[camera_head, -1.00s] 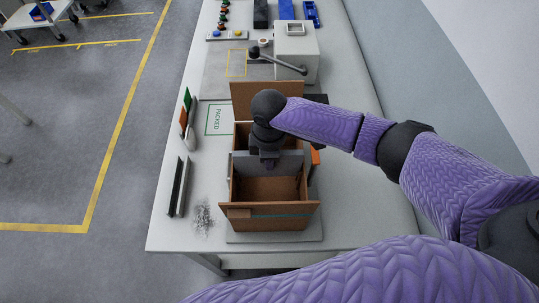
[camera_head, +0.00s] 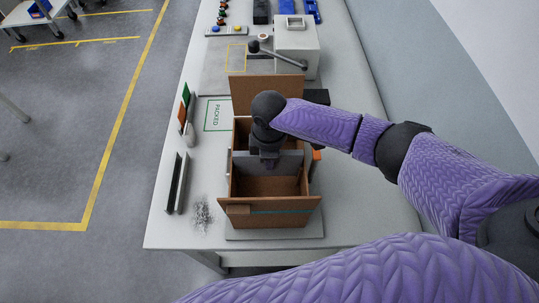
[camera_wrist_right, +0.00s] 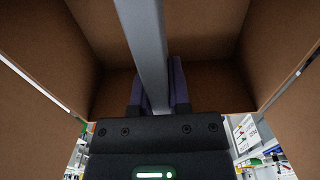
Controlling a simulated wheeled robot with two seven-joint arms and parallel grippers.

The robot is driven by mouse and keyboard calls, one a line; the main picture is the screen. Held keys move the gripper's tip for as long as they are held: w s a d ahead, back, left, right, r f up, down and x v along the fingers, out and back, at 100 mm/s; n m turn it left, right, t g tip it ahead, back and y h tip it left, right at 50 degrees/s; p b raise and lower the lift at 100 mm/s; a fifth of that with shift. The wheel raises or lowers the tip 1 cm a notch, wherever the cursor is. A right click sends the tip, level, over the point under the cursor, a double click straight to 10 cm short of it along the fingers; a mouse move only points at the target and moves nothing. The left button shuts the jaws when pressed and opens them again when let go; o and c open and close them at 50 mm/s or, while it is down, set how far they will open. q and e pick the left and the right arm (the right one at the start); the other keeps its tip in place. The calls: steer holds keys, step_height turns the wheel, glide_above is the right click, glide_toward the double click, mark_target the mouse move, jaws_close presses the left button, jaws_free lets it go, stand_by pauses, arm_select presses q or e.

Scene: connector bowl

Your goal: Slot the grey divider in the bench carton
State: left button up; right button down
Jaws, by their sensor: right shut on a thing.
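The open brown carton (camera_head: 268,215) stands on the bench with its flaps up. The grey divider (camera_head: 291,160) is upright and runs across the carton, about midway between its front and back walls. Its lower edge is hard to make out. My right gripper (camera_head: 266,162) points down from above and is shut on the divider's top edge. In the right wrist view the fingers (camera_wrist_right: 158,88) lie on either side of the grey divider (camera_wrist_right: 146,40), with brown carton walls around it. My left gripper is not in view.
Left of the carton are dark and grey strips (camera_head: 176,184), a pile of shreds (camera_head: 202,213) and a green-framed PACKED sign (camera_head: 217,116). A grey box with a lever (camera_head: 298,45) stands behind.

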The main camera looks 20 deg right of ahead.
steer(key=shift+f+b, duration=1.3)
steer(key=shift+f, duration=0.65)
steer(key=c, duration=0.5)
jaws_free()
step_height(320, 180, up, 10)
steer(key=p, duration=0.3)
steer(key=shift+f, duration=0.2)
steer(key=shift+r, duration=0.15)
